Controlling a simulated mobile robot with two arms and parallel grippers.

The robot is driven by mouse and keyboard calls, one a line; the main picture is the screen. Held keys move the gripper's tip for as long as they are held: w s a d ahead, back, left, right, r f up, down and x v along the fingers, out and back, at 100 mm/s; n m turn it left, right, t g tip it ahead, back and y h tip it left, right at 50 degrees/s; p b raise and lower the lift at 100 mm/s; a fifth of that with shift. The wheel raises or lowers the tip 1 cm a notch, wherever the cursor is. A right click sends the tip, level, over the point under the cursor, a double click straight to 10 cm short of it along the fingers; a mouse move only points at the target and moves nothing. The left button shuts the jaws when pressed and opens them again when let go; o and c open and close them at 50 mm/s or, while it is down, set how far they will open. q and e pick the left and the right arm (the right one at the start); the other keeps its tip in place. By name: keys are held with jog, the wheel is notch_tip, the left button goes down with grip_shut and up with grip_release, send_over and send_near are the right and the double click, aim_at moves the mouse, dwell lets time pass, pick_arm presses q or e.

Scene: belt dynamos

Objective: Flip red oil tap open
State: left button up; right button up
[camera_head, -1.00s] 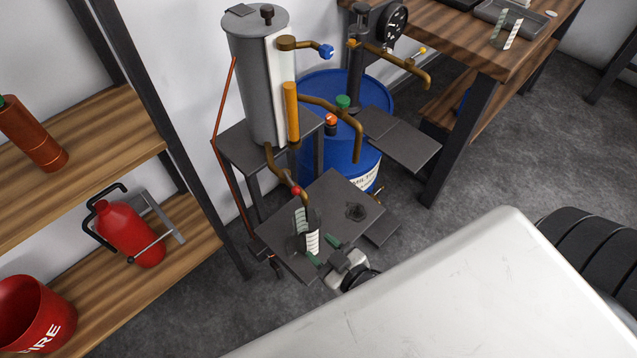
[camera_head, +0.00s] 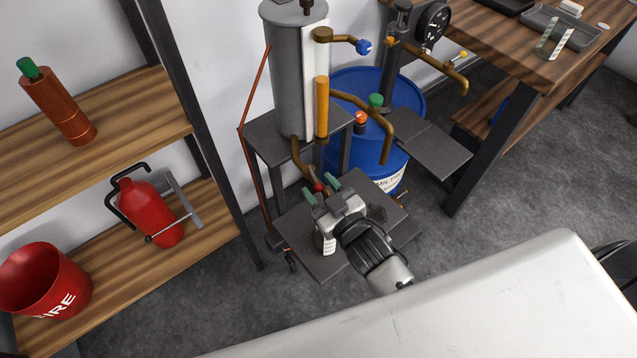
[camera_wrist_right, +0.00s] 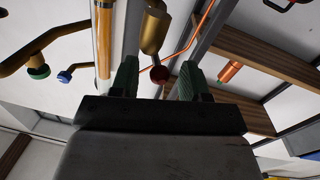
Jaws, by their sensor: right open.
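The red knob (camera_head: 318,186) of the oil tap sits at the low end of a brass pipe (camera_head: 298,160) under the tall grey cylinder (camera_head: 290,80). My right gripper (camera_head: 322,189) is open, its green-padded fingertips close to the red knob. In the right wrist view the red knob (camera_wrist_right: 159,74) shows below the brass spout (camera_wrist_right: 154,32), between the two open fingers (camera_wrist_right: 159,82). I cannot tell whether the fingers touch it. My left gripper is not in view.
A container with a white scale (camera_head: 326,243) stands on the dark plate (camera_head: 300,255), partly hidden by my right gripper. A blue barrel (camera_head: 365,150) and a brass spout with a green knob (camera_head: 376,100) are behind. A wooden shelf (camera_head: 215,230) stands at left.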

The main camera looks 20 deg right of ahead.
jog(key=shift+w+a, duration=0.1)
jog(key=shift+w, duration=0.35)
jog(key=shift+c, duration=0.3)
grip_shut()
jog(key=shift+d+r+n+y+p, duration=0.15)
jog(key=shift+d+n+y+p, duration=0.1)
jog(key=shift+n+y+p, duration=0.4)
jog(key=shift+w+d+n+g+y+p, duration=0.1)
jog(key=shift+d+n+g+y+p, duration=0.15)
jog(key=shift+y, duration=0.25)
jog(key=shift+d+n+g+y+p, duration=0.1)
jog(key=shift+n+g+y+p, duration=0.1)
jog(key=shift+g+y+p, duration=0.2)
jog(key=shift+o, duration=0.3)
grip_release()
jog(key=shift+f, duration=0.2)
